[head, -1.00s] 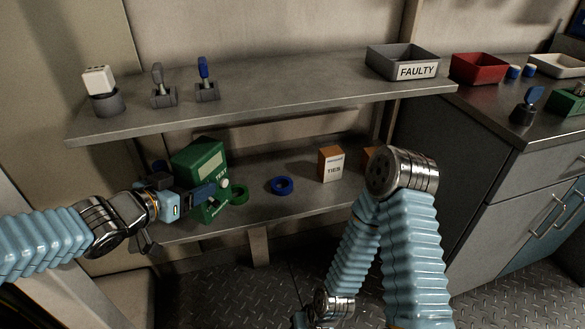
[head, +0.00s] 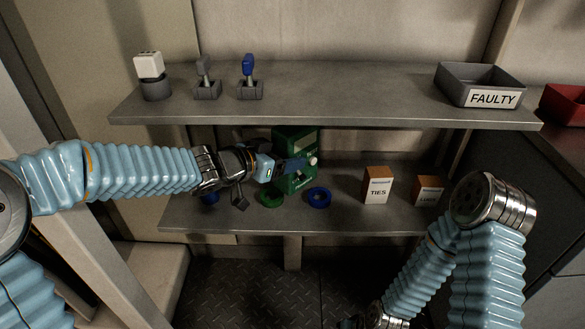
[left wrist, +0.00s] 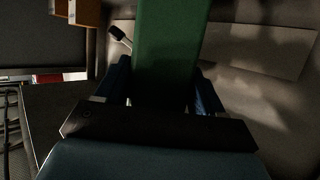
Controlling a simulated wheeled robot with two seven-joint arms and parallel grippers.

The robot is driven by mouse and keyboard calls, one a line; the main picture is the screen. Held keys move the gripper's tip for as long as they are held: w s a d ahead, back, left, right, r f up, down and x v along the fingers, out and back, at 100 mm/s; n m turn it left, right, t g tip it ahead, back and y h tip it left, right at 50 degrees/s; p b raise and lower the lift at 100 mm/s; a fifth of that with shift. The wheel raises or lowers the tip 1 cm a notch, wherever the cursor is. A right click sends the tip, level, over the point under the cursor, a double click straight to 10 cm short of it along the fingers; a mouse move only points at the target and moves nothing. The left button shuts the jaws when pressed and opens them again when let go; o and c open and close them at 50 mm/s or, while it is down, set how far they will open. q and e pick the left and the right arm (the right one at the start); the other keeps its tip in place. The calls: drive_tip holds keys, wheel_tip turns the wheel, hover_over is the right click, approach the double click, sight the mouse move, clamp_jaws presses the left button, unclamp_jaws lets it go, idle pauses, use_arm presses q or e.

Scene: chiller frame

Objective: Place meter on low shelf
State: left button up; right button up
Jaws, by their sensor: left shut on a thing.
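The green meter (head: 284,142) is upright over the low shelf (head: 240,220), below the upper shelf. My left gripper (head: 293,168) is shut on it, reaching in from the left. Whether the meter's base touches the low shelf I cannot tell. In the left wrist view the meter (left wrist: 168,45) stands between the two blue fingers.
The low shelf also holds a green tape roll (head: 271,199), a blue tape roll (head: 319,197), a TIES box (head: 376,188) and another box (head: 428,190). The upper shelf (head: 340,100) carries several switch-like parts and a FAULTY bin (head: 480,84), close above my left arm.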

use_arm(q)
drive_tip(key=shift+w+d, duration=0.85)
drive_tip(key=shift+w, duration=0.05)
wheel_tip(320, 180, down, 4)
drive_tip(key=b, duration=0.3)
drive_tip(key=shift+r, duration=0.35)
drive_tip(key=shift+f, duration=0.15)
drive_tip(key=o, duration=1.5)
